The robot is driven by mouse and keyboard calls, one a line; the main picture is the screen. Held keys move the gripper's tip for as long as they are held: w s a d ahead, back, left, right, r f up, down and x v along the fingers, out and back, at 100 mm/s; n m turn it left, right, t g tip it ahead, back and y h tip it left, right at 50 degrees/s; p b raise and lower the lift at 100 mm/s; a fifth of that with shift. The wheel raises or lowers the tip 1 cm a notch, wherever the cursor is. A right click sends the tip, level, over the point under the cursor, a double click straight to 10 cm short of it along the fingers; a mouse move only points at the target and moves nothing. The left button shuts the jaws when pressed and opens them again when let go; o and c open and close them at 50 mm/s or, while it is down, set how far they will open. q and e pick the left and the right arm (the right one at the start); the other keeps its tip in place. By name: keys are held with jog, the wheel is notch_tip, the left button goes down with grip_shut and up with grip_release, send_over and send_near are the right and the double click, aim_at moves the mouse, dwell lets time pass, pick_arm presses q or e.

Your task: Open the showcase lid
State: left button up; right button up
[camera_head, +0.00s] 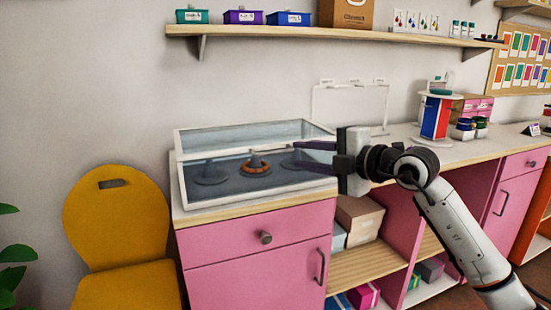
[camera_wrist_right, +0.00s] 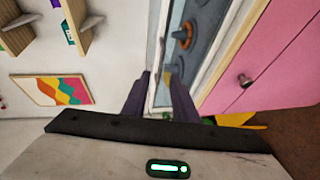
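The showcase (camera_head: 182,195) is a low white-framed glass box on the left end of the counter. Orange ring-shaped beadwork (camera_head: 257,167) and dark round stands show inside. My right gripper (camera_head: 305,155) is at the showcase's right side, its dark fingers apart and pointing left. In the right wrist view, the fingers (camera_wrist_right: 163,95) lie either side of the white frame edge (camera_wrist_right: 157,60). I cannot tell whether they touch it. My left gripper is not in view.
A yellow chair (camera_head: 118,220) stands left of the pink cabinet (camera_head: 255,245). A white rack (camera_head: 350,105) stands behind my right gripper. A round display stand (camera_head: 435,118) and jars are farther right. A wall shelf (camera_head: 330,36) with boxes hangs above the showcase.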

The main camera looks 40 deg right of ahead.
aim_at(277, 152)
jog(key=p+x, duration=0.1)
jog(key=x, duration=0.9)
jog(key=shift+f, duration=0.1)
jog(key=shift+c, duration=0.4)
jog(key=shift+f, duration=0.1)
grip_shut()
